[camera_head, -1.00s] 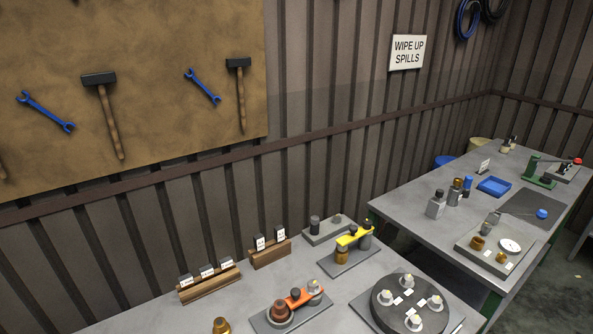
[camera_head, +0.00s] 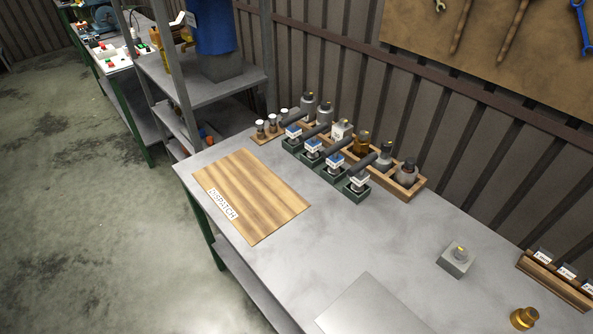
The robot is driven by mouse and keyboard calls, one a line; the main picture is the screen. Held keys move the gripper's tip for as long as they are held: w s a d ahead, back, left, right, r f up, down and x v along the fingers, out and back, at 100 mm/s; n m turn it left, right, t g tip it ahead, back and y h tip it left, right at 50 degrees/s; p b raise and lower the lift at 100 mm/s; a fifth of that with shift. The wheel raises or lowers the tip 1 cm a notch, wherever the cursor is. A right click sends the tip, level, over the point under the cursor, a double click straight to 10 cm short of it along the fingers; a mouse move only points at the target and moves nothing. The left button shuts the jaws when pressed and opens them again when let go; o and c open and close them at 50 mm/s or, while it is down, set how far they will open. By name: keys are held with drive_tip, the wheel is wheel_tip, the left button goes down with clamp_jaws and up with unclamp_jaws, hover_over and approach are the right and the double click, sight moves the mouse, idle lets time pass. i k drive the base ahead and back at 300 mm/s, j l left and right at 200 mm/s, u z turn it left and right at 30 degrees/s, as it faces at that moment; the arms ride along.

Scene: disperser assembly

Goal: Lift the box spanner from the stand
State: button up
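I cannot pick out the box spanner or its stand with certainty in the head view. A small grey block (camera_head: 455,264) with a brass-tipped piece on top stands on the right part of the grey bench (camera_head: 300,262). A brass cylindrical piece (camera_head: 523,318) stands near the lower right edge. Several dark green holders (camera_head: 356,190), each with a pale piece and a dark rod-like part, stand in a row at the back. My gripper is not in view.
A wooden tray (camera_head: 408,190) of bottles lines the back. A wooden DISPATCH board (camera_head: 250,195) lies at the left end. A pale flat plate (camera_head: 368,308) lies at the front. A shelf rack (camera_head: 215,88) stands beyond. The bench middle is clear.

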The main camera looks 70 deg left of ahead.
sight(360, 177)
drive_tip(key=u, duration=2.1)
drive_tip(key=i+j+z, duration=0.35)
drive_tip(key=j, duration=0.3)
drive_tip(key=i+j+z, duration=0.2)
drive_tip(key=j, duration=0.15)
drive_tip(key=j+z, duration=0.15)
drive_tip(key=j, duration=0.25)
drive_tip(key=i+j+z, duration=0.2)
drive_tip(key=j, duration=0.2)
drive_tip(key=k+l, duration=0.05)
drive_tip(key=k, duration=0.05)
